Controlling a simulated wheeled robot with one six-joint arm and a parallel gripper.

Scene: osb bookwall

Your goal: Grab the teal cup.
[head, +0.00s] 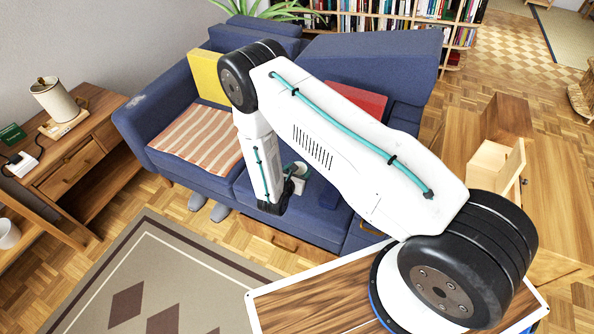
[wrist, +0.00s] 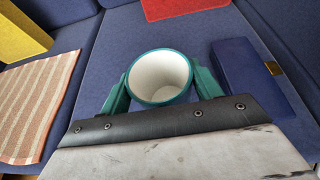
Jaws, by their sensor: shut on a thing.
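The teal cup (wrist: 160,53) shows from above in the wrist view, with a teal rim and a white inside; it looks empty. My gripper (wrist: 162,88) is shut on it, with one green finger on each side of the cup. The cup is over the blue sofa seat; I cannot tell whether it touches the seat.
A dark blue box (wrist: 252,78) with a gold clasp lies on the seat to the cup's right. A striped cloth (wrist: 35,100), a yellow cushion (wrist: 20,36) and a red cushion (head: 355,103) are on the blue sofa (head: 205,178). A wooden side table (head: 65,150) stands left.

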